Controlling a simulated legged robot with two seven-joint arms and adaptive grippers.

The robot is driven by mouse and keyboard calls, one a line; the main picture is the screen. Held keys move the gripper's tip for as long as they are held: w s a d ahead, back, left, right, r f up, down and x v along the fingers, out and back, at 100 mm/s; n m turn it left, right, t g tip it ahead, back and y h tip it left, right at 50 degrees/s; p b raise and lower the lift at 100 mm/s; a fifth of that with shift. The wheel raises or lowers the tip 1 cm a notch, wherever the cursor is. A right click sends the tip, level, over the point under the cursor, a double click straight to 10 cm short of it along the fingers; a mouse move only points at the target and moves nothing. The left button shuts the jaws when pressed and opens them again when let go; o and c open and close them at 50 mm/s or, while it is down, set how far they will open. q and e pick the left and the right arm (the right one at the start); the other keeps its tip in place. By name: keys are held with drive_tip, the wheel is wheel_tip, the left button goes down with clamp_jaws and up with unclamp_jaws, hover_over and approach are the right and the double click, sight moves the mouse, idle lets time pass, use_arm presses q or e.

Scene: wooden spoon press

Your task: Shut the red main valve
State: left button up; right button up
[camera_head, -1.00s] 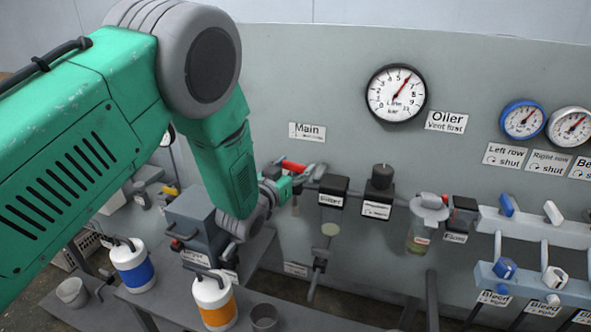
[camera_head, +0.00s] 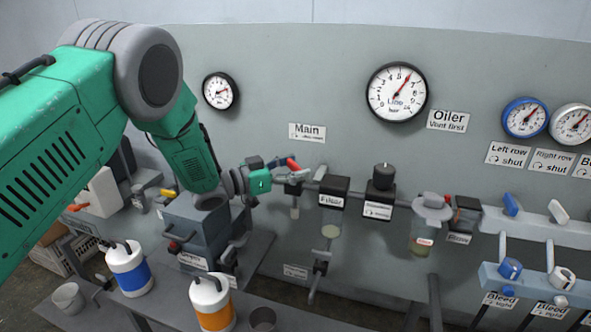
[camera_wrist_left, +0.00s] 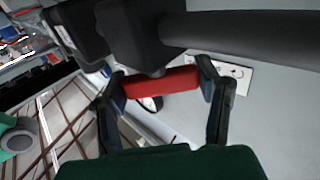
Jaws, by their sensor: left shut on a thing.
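The red main valve handle (camera_head: 293,164) is on the pipe just below the "Main" label (camera_head: 307,132) on the grey panel. My left gripper (camera_head: 284,172) is at the handle in the head view, its fingers small and partly overlapping it. In the left wrist view the red handle (camera_wrist_left: 160,83) spans between the two dark fingers of my left gripper (camera_wrist_left: 163,80), which is shut on it. A dark valve body and a thick pipe (camera_wrist_left: 240,33) are just beyond the handle. My right gripper is in neither view.
Right of the valve along the pipe are the filter block (camera_head: 332,190), a black-knobbed regulator (camera_head: 380,190) and the oiler bowl (camera_head: 428,225). A grey press block (camera_head: 195,230) and blue-banded (camera_head: 130,268) and orange-banded (camera_head: 213,303) containers stand below my arm.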

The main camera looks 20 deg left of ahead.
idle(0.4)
use_arm(q)
drive_tip(key=o, duration=1.2)
drive_tip(key=shift+c, duration=0.2)
drive_tip(key=shift+a, duration=0.1)
drive_tip(key=v, duration=1.2)
drive_tip(key=shift+f, duration=0.1)
